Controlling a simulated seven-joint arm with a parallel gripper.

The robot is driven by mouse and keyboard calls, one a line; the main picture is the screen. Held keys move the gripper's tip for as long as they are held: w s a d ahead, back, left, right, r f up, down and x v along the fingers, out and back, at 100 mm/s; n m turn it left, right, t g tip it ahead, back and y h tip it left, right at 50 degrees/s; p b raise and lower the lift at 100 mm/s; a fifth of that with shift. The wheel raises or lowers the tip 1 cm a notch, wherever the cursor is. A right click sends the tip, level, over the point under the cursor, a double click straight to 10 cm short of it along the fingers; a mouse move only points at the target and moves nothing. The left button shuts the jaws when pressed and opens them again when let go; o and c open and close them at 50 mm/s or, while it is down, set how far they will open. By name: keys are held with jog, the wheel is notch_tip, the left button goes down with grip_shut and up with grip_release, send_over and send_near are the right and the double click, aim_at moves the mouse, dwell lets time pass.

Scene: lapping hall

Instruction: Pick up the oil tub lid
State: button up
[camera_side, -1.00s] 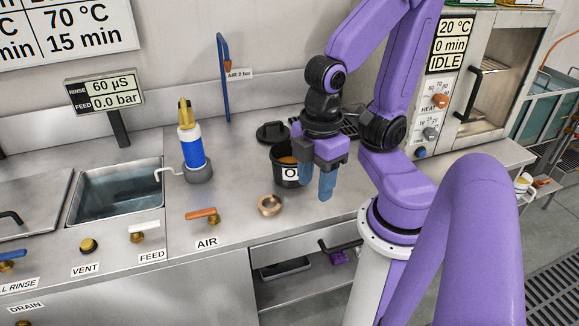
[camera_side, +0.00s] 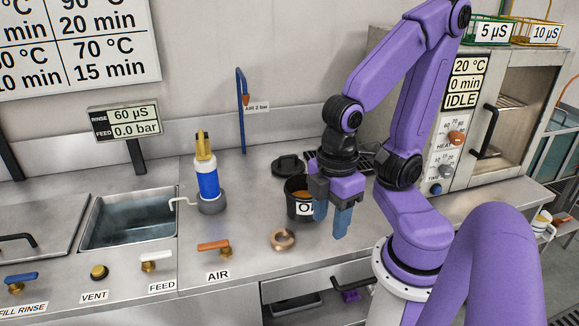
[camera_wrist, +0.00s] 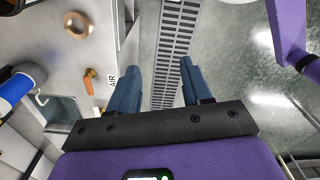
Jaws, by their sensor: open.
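The oil tub lid (camera_side: 288,164) is a black disc with a raised handle. It lies on the steel bench behind the black tub (camera_side: 299,210), whose label is partly hidden by my gripper. The tub is open, with amber contents showing. My gripper (camera_side: 330,225) is open and empty, fingers pointing down, in front and to the right of the tub, apart from the lid. In the wrist view my gripper (camera_wrist: 162,65) has its two blue fingers spread, with a floor grate beyond them. I cannot make out the lid there.
A copper-coloured ring (camera_side: 282,239) lies in front of the tub. A blue-and-white bottle (camera_side: 207,180) stands left, beside the sink (camera_side: 130,220). An orange-handled AIR valve (camera_side: 214,246) is at the bench front. An oven (camera_side: 510,110) stands right. A dark rack is partly hidden behind my gripper.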

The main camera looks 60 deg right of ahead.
dwell(0.4)
jog(key=c, duration=0.4)
